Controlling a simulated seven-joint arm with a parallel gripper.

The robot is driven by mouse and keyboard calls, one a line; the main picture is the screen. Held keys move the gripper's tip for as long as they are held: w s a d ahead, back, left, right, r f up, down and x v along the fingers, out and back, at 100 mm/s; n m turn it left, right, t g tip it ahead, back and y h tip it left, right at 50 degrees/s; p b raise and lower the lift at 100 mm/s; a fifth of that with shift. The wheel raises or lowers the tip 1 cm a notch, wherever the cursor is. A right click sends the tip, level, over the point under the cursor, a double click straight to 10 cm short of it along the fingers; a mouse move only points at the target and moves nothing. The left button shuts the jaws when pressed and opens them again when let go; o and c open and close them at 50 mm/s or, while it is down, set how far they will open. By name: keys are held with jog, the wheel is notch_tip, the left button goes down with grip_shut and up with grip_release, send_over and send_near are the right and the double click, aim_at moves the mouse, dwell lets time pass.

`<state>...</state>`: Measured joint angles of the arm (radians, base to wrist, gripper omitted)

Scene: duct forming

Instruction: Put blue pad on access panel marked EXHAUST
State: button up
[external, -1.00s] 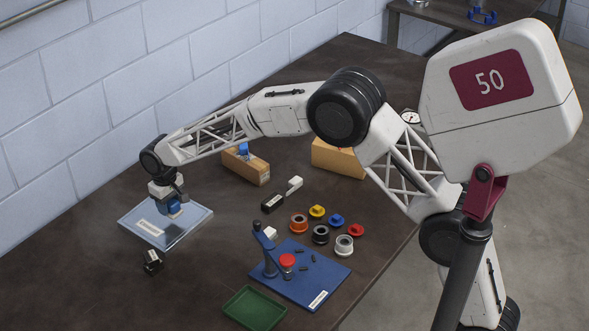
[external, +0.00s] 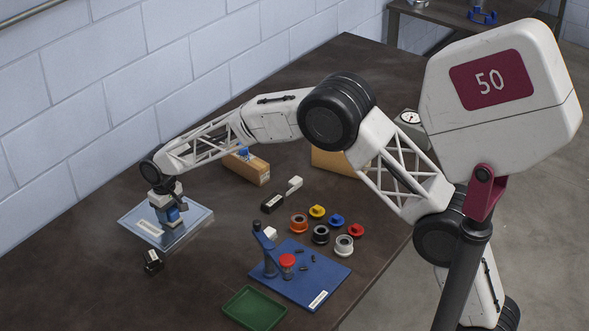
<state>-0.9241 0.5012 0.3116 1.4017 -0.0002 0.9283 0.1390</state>
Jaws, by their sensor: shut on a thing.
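My gripper (external: 172,219) is at the far left of the table, low over a light blue-grey panel (external: 195,229). It is shut on a blue pad (external: 173,214), which shows between the fingers. The panel carries a white label (external: 150,229) whose print is too small to read. The pad is at or just above the panel's surface; I cannot tell whether they touch. My gripper hides part of the panel.
A black block (external: 153,262) lies just in front of the panel. A blue fixture plate (external: 325,275), a green tray (external: 254,308) and several coloured rings and caps stand to the right. A cardboard box (external: 247,168) with a blue item stands behind.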

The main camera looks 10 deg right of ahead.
jog(key=shift+f, duration=0.1)
dwell(0.3)
jog(key=o, duration=0.9)
jog(key=shift+o, duration=0.2)
notch_tip(320, 180, up, 12)
dwell(1.0)
